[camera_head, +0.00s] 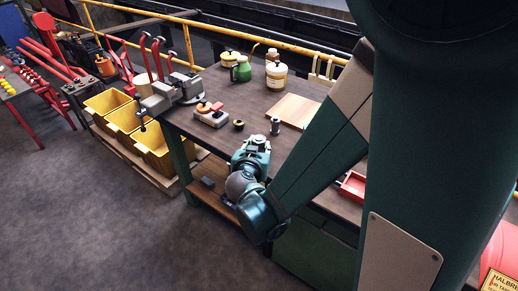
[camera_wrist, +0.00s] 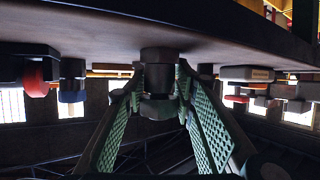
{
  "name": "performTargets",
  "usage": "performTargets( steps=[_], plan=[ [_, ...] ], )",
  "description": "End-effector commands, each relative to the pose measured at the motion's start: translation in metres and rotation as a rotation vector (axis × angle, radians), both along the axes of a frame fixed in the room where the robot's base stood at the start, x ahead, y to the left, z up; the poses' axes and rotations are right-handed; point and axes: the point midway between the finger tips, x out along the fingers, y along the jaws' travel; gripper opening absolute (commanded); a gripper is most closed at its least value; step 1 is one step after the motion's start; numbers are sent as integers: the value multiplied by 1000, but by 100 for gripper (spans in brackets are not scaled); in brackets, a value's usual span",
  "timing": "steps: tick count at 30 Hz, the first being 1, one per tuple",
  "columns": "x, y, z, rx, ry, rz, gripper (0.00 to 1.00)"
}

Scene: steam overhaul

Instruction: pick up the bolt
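The bolt (camera_head: 275,126) is a small dark metal piece standing upright near the front edge of the workbench. In the wrist view, which is upside down, the bolt (camera_wrist: 158,78) hangs in the middle from the bench top. My gripper (camera_head: 257,144) is at the bench's front edge, a little left of and nearer than the bolt; its fingertips are hard to make out there. In the wrist view my gripper (camera_wrist: 160,88) is open, with a green textured pad on each side of the bolt's line. I see no clear contact with the bolt.
The workbench (camera_head: 228,91) carries a dark ring-like piece (camera_head: 239,124), an orange-and-white block (camera_head: 211,114), a wooden board (camera_head: 293,111), a green jug (camera_head: 241,70) and a cream tin (camera_head: 276,75). A vise (camera_head: 168,94) is at the left end. Yellow bins (camera_head: 122,119) stand beyond it.

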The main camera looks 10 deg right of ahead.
Motion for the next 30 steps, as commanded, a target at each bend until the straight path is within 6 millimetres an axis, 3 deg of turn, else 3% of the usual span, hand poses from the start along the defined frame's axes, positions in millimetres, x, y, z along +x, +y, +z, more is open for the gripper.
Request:
performTargets(
  steps=[1, 6, 20, 30],
  plan=[
    [0, 0, 0, 0, 0, 0, 19],
    [0, 0, 0, 0, 0, -1, 0],
    [0, 0, 4, -1, 0, -1, 0],
    [0, 0, 27, -1, -1, 0, 0]
  ],
)
